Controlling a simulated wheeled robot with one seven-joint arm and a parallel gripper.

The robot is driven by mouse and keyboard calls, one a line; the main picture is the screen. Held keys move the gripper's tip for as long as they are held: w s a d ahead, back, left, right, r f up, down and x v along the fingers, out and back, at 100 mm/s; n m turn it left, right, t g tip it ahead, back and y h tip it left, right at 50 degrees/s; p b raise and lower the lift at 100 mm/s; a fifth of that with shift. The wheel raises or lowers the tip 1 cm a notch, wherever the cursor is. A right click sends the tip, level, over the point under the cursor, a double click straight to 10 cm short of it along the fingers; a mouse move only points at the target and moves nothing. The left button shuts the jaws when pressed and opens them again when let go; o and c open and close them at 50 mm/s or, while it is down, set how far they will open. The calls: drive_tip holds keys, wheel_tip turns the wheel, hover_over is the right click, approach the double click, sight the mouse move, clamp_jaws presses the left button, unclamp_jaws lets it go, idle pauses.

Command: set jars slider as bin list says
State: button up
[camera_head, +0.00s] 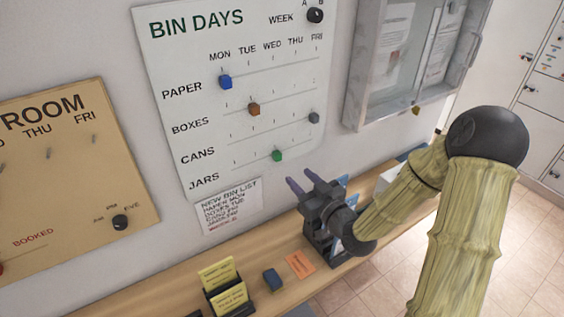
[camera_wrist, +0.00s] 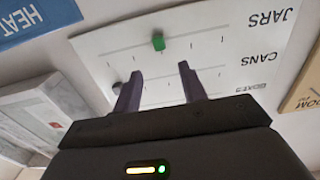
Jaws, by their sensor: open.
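The white BIN DAYS board (camera_head: 180,60) hangs on the wall with rows PAPER, BOXES, CANS and JARS. The green jars slider (camera_head: 277,155) sits near the middle of its row, about under WED. It also shows in the wrist view (camera_wrist: 158,41), where the board is upside down. The new bin list (camera_head: 228,207) is a paper below the board; its lines are too small to read surely. My gripper (camera_head: 300,177) is open and empty, below and right of the green slider. In the wrist view its purple fingers (camera_wrist: 158,84) are apart, with the slider beyond the gap between them.
Blue (camera_head: 225,82), orange (camera_head: 253,109) and grey (camera_head: 314,117) sliders sit on the other rows. A black week knob (camera_head: 315,15) is at top right. A glass-fronted case (camera_head: 354,95) juts out at right. A wooden shelf (camera_head: 170,285) below holds a yellow card holder (camera_head: 218,275) and a blue block (camera_head: 273,279).

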sight(279, 157)
drive_tip(key=p+x, duration=0.3)
drive_tip(key=x, duration=0.7)
clamp_jaws()
